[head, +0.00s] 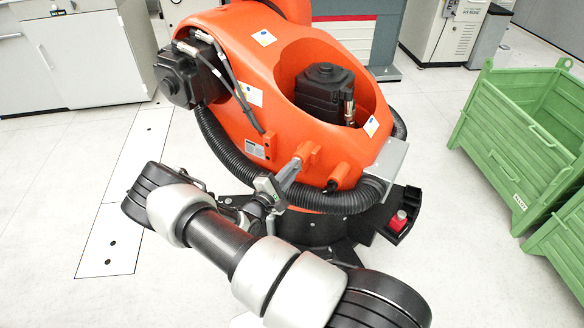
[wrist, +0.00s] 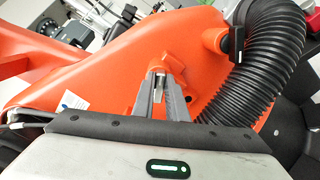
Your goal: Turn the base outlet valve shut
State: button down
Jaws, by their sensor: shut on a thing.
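The base outlet valve looks like a small orange handle (head: 307,152) on the lower front of the big orange robot's body, just above the black corrugated hose. In the wrist view the orange handle (wrist: 166,62) sits at the tips of my fingers. My gripper (head: 295,166) reaches it from the lower left and is shut on it. In the wrist view the two grey fingers of my gripper (wrist: 158,78) converge on the handle, and they hide part of it. The valve's stem and body are hard to make out.
The black corrugated hose (head: 232,155) curves around the orange robot (head: 240,50), close below my fingers. It also shows at the right in the wrist view (wrist: 262,70). Green crates (head: 520,130) stand at the right. A red-topped item (head: 398,220) sits by the base. Floor at the left is clear.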

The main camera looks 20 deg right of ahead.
jog(key=m+p, duration=0.1)
jog(key=m, duration=0.6)
jog(key=f+m+p, duration=0.1)
jog(key=m, duration=0.2)
jog(key=shift+p, duration=0.3)
jog(key=shift+m, duration=0.4)
jog(key=c, duration=1.8)
grip_release()
jog(key=shift+o, duration=0.2)
jog(key=p+v, duration=0.1)
jog(key=v, duration=1.6)
jog(key=shift+a+p, duration=0.2)
jog(key=shift+p, duration=0.1)
jog(key=shift+s, duration=0.15)
